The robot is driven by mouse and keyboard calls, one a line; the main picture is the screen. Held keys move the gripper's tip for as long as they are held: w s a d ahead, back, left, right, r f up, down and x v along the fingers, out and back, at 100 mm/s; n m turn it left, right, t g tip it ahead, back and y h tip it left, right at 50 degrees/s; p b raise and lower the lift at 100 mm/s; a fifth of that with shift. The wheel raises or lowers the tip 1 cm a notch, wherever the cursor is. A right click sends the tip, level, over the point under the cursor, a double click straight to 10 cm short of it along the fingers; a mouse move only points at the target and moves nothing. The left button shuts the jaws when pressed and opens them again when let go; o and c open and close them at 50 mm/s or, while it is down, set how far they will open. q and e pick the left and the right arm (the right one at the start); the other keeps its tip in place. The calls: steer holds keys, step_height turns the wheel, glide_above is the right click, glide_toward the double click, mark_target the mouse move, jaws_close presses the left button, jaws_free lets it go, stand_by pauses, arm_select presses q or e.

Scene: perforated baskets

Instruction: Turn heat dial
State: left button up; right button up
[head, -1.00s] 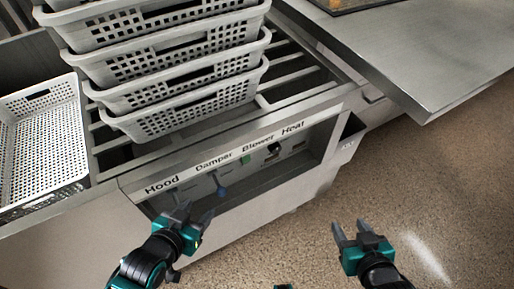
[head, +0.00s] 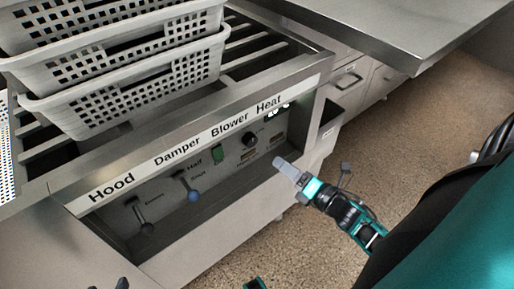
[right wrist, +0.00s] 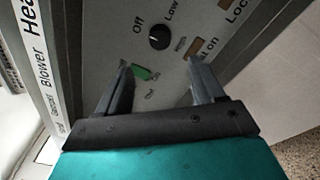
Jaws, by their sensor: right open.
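The heat dial (head: 249,139) is a round black knob on the recessed panel, under the "Heat" label. It also shows in the right wrist view (right wrist: 159,37), near the words "Off" and "Low". My right gripper (head: 281,163) is right of the dial and a little lower in the head view, apart from it. In the right wrist view its two fingers (right wrist: 160,75) are spread, with the dial beyond and between them. Only dark tips of my left gripper (head: 108,284) show at the bottom edge; its jaw state is unclear.
A green blower switch (head: 218,153), a blue-tipped damper lever (head: 189,188) and a dark hood lever (head: 142,221) share the panel. The labelled ledge (head: 195,143) overhangs it. Stacked white baskets (head: 130,95) stand above. Open floor (head: 400,130) lies to the right.

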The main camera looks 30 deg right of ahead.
mark_target(253, 142)
steer(key=w, duration=0.3)
steer(key=w+a+b, duration=0.1)
steer(key=w, duration=0.5)
steer(key=shift+w+a, duration=0.45)
steer(key=shift+w, duration=0.5)
steer(key=shift+c, duration=0.3)
steer(key=c, duration=1)
